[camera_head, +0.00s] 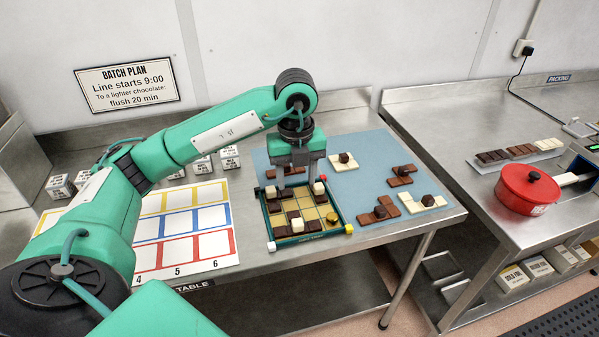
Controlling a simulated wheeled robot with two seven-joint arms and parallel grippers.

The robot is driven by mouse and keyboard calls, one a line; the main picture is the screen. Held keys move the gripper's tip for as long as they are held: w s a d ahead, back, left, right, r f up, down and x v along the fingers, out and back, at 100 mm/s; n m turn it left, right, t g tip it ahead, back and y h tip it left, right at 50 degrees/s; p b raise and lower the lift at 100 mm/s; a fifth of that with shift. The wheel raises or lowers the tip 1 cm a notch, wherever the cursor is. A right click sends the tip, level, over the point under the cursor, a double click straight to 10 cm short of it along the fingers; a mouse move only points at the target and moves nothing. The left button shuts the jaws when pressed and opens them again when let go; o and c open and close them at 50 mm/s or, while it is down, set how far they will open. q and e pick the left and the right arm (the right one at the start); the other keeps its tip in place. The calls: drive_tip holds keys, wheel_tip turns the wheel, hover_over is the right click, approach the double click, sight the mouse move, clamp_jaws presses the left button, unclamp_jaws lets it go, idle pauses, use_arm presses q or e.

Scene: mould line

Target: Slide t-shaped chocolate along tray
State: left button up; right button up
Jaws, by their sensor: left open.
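The tray (331,230) is a shallow dark green frame with a tan gridded floor, on the steel table. Brown and white chocolate pieces lie in it, some with knobs. A brown piece (297,204) lies near its middle and a white one (297,225) at its front. A yellow round piece (332,218) is at the right. I cannot tell which piece is the T-shaped chocolate. My left gripper (295,183) points down over the tray's back part, fingers apart, hiding some of it. Whether its fingertips touch a piece is unclear. My right gripper is not in view.
A blue mat (365,180) holds more chocolates, including a brown one (380,210) and a white one (425,203) right of the tray. A numbered card (185,252) lies left. A red pot (528,188) stands on the right-hand table. Small labelled boxes line the back left.

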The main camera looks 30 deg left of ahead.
sight(297, 220)
use_arm(q)
wheel_tip(297, 220, down, 14)
drive_tip(key=shift+r+p, duration=0.1)
drive_tip(key=shift+p, duration=1.15)
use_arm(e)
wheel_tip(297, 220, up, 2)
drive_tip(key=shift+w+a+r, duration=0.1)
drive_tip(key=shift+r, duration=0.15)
use_arm(q)
drive_tip(key=c, duration=1.1)
drive_tip(key=shift+w+a+b, duration=0.45)
drive_tip(key=shift+w+a, duration=0.25)
drive_tip(key=shift+w+a+b, duration=0.35)
drive_tip(key=shift+w+a, duration=0.5)
drive_tip(key=shift+w, duration=0.05)
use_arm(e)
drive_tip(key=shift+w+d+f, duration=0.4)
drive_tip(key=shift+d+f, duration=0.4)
